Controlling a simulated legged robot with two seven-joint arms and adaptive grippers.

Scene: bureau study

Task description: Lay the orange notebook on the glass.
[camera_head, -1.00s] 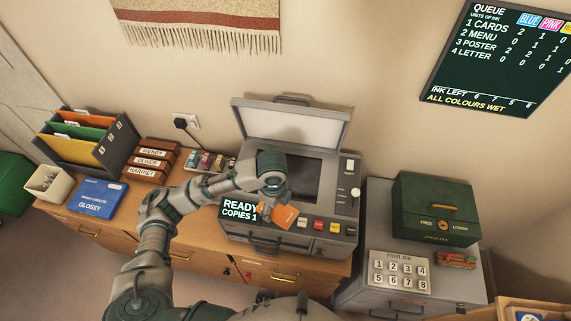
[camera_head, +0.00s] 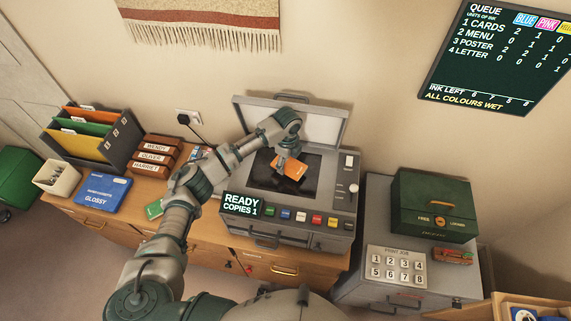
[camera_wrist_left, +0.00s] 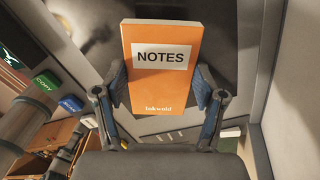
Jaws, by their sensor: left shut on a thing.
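The orange notebook (camera_head: 291,167) is over the dark glass (camera_head: 262,176) of the copier, whose lid (camera_head: 318,126) stands open. My left gripper (camera_head: 284,162) is shut on the notebook. In the left wrist view the notebook (camera_wrist_left: 161,95) shows its "NOTES" label facing the camera, with the two fingers (camera_wrist_left: 162,95) at its sides. The glass (camera_wrist_left: 235,55) lies behind it there. I cannot tell whether the notebook touches the glass. My right gripper is not in view.
The copier front carries a "READY COPIES 1" display (camera_head: 242,205) and several coloured buttons (camera_head: 300,217). A blue glossy box (camera_head: 103,194) and a file rack (camera_head: 112,137) stand on the left. A green case (camera_head: 433,207) stands on the right cabinet.

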